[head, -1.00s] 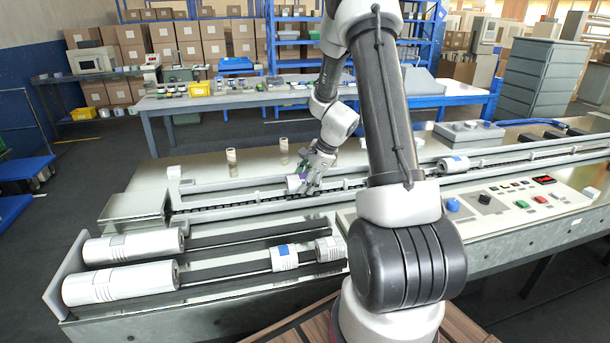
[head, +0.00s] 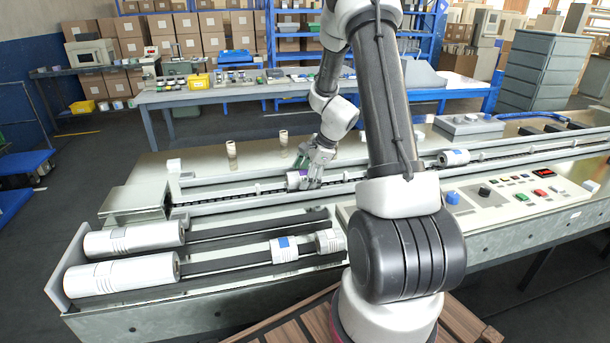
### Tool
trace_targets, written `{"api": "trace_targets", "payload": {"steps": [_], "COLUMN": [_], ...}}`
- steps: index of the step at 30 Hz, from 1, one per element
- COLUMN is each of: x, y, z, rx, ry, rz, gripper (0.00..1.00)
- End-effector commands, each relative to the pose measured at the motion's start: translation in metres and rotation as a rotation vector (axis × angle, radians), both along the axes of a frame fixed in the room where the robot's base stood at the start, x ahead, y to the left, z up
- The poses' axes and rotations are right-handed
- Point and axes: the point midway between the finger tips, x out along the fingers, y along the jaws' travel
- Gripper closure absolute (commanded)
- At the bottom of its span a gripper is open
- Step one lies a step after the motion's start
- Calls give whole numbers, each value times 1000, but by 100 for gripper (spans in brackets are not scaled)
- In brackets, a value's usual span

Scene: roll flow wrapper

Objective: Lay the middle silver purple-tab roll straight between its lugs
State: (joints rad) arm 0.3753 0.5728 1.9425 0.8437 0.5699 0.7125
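A small silver roll (head: 293,180) with a purple patch by its right end is at the middle of the long conveyor channel (head: 235,190). It looks roughly in line with the channel; I cannot tell whether it rests between lugs. My gripper (head: 309,180) points down at the roll's right end, with its fingers over or against it. The fingers are small and overlap the roll, so their opening and any grip are unclear. Another silver roll (head: 454,157), with a blue tab, lies farther right in the channel.
Large white film rolls (head: 122,273) and smaller rolls (head: 284,250) sit on dark bars at the front left. Two upright cylinders (head: 231,149) stand behind the channel. A button panel (head: 520,198) is at the right.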

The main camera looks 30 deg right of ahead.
Motion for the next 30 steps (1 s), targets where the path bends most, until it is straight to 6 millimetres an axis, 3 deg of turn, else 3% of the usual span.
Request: {"api": "trace_targets", "payload": {"steps": [10,21,30], "x": [-3,-29,-40], "y": [-3,-26,-36], "z": [8,77,106], "rx": [1,-2,0], "ry": [-2,-3,0], "rz": [-1,-2,0], "gripper": [22,22,22]}}
